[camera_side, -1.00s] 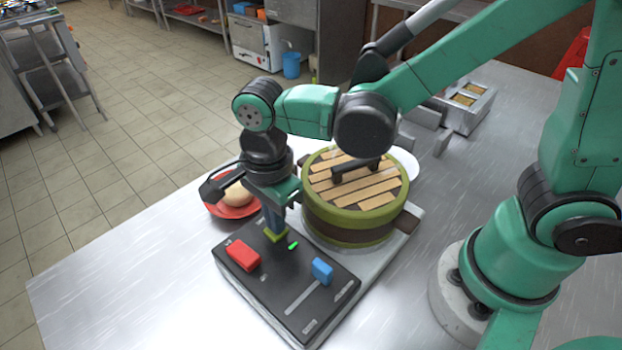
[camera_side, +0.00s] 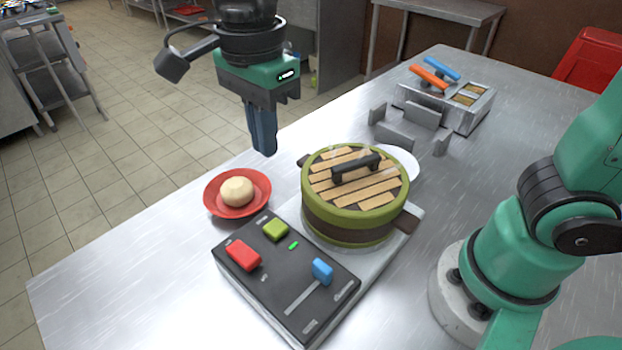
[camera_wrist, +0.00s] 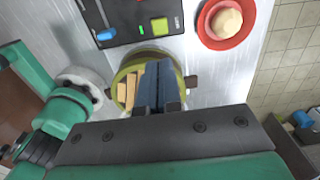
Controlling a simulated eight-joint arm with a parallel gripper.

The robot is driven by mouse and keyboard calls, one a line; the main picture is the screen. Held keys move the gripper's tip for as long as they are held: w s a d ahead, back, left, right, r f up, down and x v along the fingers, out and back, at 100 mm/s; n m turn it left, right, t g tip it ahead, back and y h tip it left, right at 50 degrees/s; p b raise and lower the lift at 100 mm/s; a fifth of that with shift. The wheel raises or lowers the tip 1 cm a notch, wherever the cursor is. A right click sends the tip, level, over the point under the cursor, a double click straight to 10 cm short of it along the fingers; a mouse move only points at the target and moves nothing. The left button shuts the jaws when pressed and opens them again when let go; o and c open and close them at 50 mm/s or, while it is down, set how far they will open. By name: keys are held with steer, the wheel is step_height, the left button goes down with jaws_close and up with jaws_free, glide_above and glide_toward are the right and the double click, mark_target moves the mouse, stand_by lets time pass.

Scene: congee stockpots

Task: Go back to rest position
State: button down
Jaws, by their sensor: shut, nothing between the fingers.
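My gripper (camera_side: 264,150) is shut and empty, raised in the air behind the red plate and the steamer in the side view. Its blue fingers are together and touch nothing. In the wrist view the closed fingers (camera_wrist: 159,105) overlap part of the steamer. The green round steamer (camera_side: 350,226) with its slatted wooden lid (camera_side: 330,192) sits on the cooker base. The black control panel (camera_side: 285,280) carries a red switch (camera_side: 242,255), a green button (camera_side: 276,230) and a blue slider (camera_side: 322,271). A small green light (camera_side: 293,245) glows on it.
A red plate (camera_side: 211,201) with a pale bun (camera_side: 237,191) stands left of the steamer. A white plate (camera_side: 408,160) lies behind it. A metal container (camera_side: 470,115) with orange and blue handles stands at the back right. The table's front left is clear.

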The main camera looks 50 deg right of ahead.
stand_by(0.4)
steer(key=d+n+t, duration=0.1)
steer(key=d+n, duration=0.1)
steer(key=d+f+n+t, duration=0.1)
steer(key=d+n, duration=0.1)
steer(key=n, duration=0.1)
steer(key=d+f+n+t, duration=0.1)
steer(key=d+n, duration=0.1)
steer(key=n, duration=0.1)
steer(key=shift+w+d+f+y, duration=0.25)
steer(key=shift+d+y, duration=0.05)
steer(key=shift+y, duration=0.1)
steer(key=d+f+n+t, duration=0.1)
steer(key=d+n, duration=0.1)
steer(key=d+n+t, duration=0.1)
steer(key=n, duration=0.2)
steer(key=d+f+n+t, duration=0.1)
steer(key=d+n, duration=0.1)
steer(key=n, duration=0.1)
steer(key=shift+s+d+f+h, duration=0.3)
steer(key=shift+d+f, duration=0.05)
steer(key=shift+d+f+n+t, duration=0.25)
steer(key=shift+d+n+t, duration=0.3)
steer(key=shift+n, duration=0.45)
